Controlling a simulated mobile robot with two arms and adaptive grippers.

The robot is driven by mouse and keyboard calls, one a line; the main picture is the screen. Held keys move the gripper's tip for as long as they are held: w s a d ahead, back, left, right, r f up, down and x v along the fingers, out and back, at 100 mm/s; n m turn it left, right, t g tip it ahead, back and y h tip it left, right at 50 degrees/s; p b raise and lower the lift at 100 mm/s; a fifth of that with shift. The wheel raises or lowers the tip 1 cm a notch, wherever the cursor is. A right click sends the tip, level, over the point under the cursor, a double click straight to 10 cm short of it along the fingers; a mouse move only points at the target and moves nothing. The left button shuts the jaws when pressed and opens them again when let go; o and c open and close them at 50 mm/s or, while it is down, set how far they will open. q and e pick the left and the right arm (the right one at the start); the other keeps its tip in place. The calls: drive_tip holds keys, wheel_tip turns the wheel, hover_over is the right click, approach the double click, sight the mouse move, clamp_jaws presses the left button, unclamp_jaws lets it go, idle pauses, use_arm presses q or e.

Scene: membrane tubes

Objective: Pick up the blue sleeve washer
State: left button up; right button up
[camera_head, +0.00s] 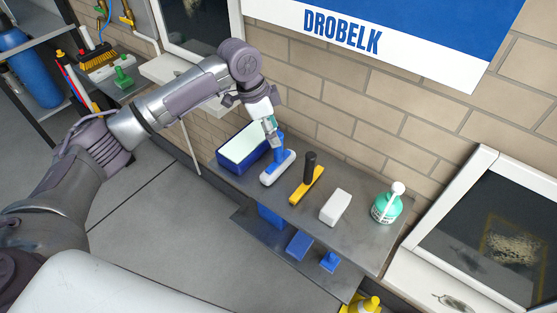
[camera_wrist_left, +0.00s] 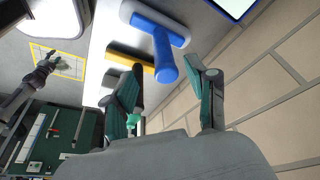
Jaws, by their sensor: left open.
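The blue sleeve washer (camera_head: 277,168) stands on the upper grey shelf, its white pad down and its blue handle pointing up. My left gripper (camera_head: 272,136) is right at the top of the handle and covers part of it. In the left wrist view, the blue handle (camera_wrist_left: 160,48) reaches toward the gap between the two spread teal fingers of my left gripper (camera_wrist_left: 168,68). The fingers are open; I cannot tell whether either touches the handle.
A blue bin (camera_head: 233,163) stands close left of the washer. The brick wall (camera_head: 340,120) is close behind. Blue items lie on the lower shelf.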

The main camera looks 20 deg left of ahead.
sight(278, 154)
use_arm(q)
drive_tip(key=x, duration=0.3)
drive_tip(key=shift+w+p, duration=0.2)
drive_tip(key=shift+p, duration=0.2)
drive_tip(key=x, duration=0.2)
drive_tip(key=shift+w+d+f, duration=0.15)
drive_tip(key=shift+f, duration=0.2)
drive_tip(key=shift+w+d+f, duration=0.1)
drive_tip(key=shift+d+f, duration=0.05)
drive_tip(key=shift+f, duration=0.3)
clamp_jaws()
use_arm(e)
drive_tip(key=shift+w+a+r, duration=0.1)
drive_tip(key=shift+w+r, duration=0.25)
drive_tip(key=shift+w, duration=0.25)
drive_tip(key=shift+w+a+r, duration=0.1)
drive_tip(key=shift+w+r, duration=0.25)
drive_tip(key=shift+w, duration=0.2)
use_arm(q)
drive_tip(key=shift+r, duration=0.1)
